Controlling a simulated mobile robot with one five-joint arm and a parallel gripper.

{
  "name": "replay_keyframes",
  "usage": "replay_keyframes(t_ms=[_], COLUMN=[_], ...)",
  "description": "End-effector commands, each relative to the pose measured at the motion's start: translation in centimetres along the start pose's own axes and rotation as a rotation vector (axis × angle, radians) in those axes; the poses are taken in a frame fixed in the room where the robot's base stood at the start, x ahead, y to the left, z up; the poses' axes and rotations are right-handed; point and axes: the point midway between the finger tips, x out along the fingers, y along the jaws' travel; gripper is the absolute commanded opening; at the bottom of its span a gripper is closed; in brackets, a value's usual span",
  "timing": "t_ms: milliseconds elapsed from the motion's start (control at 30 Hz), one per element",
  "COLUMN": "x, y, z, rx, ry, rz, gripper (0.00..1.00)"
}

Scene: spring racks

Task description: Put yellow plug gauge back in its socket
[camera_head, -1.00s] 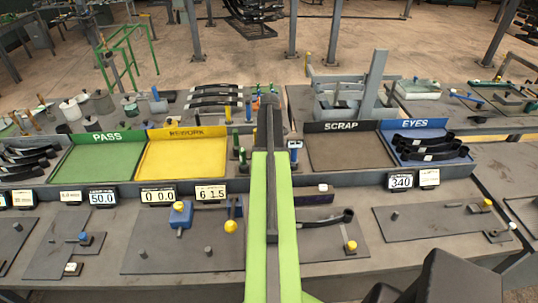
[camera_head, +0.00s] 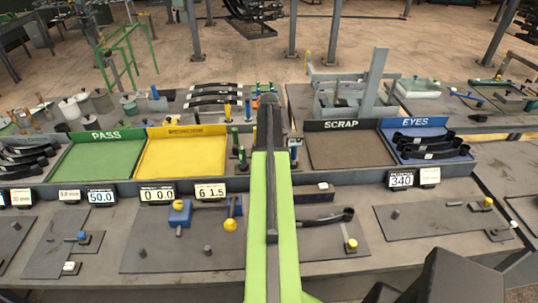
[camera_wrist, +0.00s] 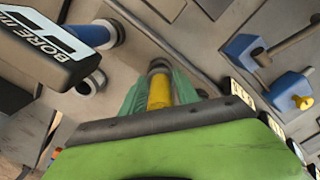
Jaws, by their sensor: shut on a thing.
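In the wrist view, the yellow plug gauge (camera_wrist: 160,92) is held between the teal fingers of my gripper (camera_wrist: 161,86), which is shut on it. A dark grey ring shows at the gauge's far end; I cannot tell whether it is part of the gauge or a socket. In the head view, my green arm runs up the middle towards the back of the bench and hides the gripper's hold. A yellow-topped post (camera_head: 228,113) stands left of the arm; I cannot tell what it is. The gauge's socket is not clearly identifiable.
A blue plug (camera_wrist: 95,37) and a BORE sign (camera_wrist: 45,42) are close left in the wrist view. In the head view, the yellow tray (camera_head: 182,158) is left of the arm, the SCRAP tray (camera_head: 350,152) right. A blue fixture (camera_head: 180,214) stands on the front bench.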

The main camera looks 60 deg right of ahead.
Motion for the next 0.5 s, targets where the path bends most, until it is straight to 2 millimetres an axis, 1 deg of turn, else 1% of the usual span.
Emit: replay_keyframes(t_ms=[500], x=[1.13], y=[-0.02], z=[-0.03], rx=[0.000], ry=[0.000], rz=[0.000], gripper=[0.01])
